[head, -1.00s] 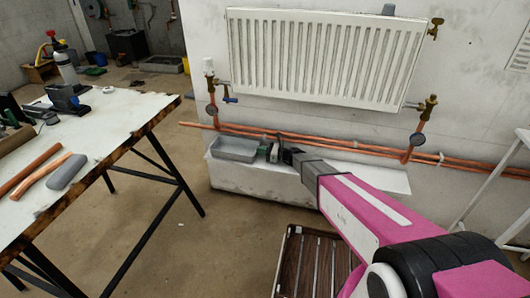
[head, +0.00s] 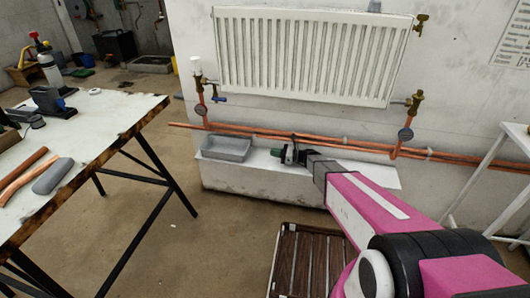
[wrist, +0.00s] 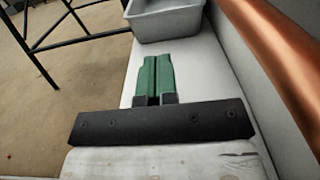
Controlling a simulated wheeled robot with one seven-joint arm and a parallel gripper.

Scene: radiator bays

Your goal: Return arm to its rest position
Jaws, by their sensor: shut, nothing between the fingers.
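My gripper (head: 284,155) is at the end of my pink and grey arm, just over the white ledge (head: 300,185) below the radiator. In the wrist view its two green fingers (wrist: 152,80) lie side by side, shut, with nothing between them. They point along the ledge toward a grey tray (head: 226,148), which also shows in the wrist view (wrist: 165,22). The gripper is apart from the tray, to its right in the head view.
Copper pipes (head: 250,132) run along the wall close behind the gripper, under the white radiator (head: 310,55). A workbench (head: 90,130) with tools and pipe pieces stands at left. A brown slatted crate (head: 300,260) is on the floor. A white frame (head: 490,170) stands at right.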

